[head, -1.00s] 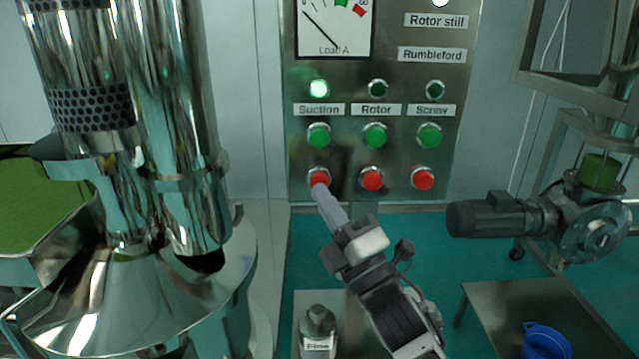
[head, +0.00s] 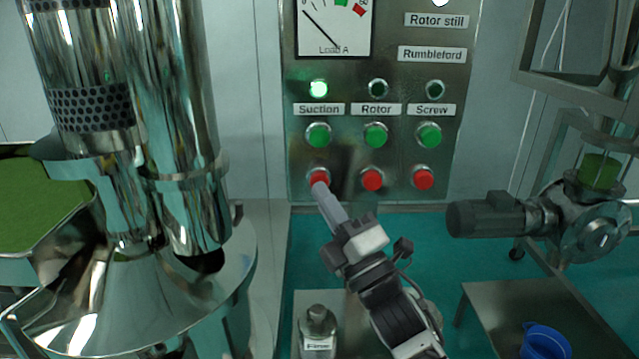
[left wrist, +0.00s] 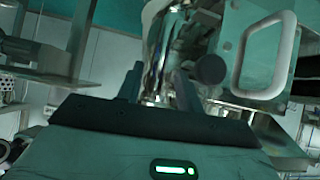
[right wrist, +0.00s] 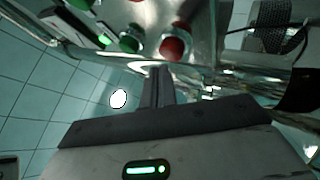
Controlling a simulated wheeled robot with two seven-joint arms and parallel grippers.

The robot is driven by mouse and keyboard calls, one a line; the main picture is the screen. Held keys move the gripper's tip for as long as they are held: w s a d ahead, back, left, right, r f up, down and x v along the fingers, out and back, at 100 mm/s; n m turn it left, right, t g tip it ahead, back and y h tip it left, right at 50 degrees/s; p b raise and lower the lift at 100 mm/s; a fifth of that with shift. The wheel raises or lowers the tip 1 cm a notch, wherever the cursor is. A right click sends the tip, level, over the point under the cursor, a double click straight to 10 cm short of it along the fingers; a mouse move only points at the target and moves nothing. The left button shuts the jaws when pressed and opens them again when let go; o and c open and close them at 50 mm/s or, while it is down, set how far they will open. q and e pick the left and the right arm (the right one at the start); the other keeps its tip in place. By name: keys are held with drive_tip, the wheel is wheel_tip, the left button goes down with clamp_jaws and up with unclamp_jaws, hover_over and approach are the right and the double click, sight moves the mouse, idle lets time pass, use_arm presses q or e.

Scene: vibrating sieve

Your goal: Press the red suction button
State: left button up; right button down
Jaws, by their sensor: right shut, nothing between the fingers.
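The red suction button (head: 318,176) is at the left of the lower row on the steel panel, under the green suction button (head: 318,135). In the right wrist view, the shut fingers (right wrist: 158,72) point towards the panel, with a red button close by. My left gripper (left wrist: 158,88) shows only in the left wrist view, fingers apart and empty.
Red rotor (head: 371,180) and screw (head: 423,178) buttons sit to the right in the same row. A steel sieve machine (head: 170,290) stands at left. A motor (head: 490,217) with a valve is at right. A labelled container (head: 318,325) stands below the panel.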

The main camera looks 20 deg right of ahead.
drive_tip(key=shift+w+d, duration=0.1)
drive_tip(key=shift+w, duration=0.15)
drive_tip(key=shift+w+d, duration=0.15)
drive_tip(key=shift+w, duration=0.3)
idle(0.7)
drive_tip(key=shift+s, duration=0.1)
drive_tip(key=shift+s+a, duration=0.25)
drive_tip(key=shift+s, duration=0.55)
drive_tip(key=s, duration=0.2)
drive_tip(key=s+a, duration=0.1)
drive_tip(key=s, duration=0.1)
drive_tip(key=shift+s+a+p, duration=0.2)
drive_tip(key=shift+s+p, duration=0.1)
drive_tip(key=shift+s, duration=0.1)
drive_tip(key=shift+f, duration=0.1)
idle(0.5)
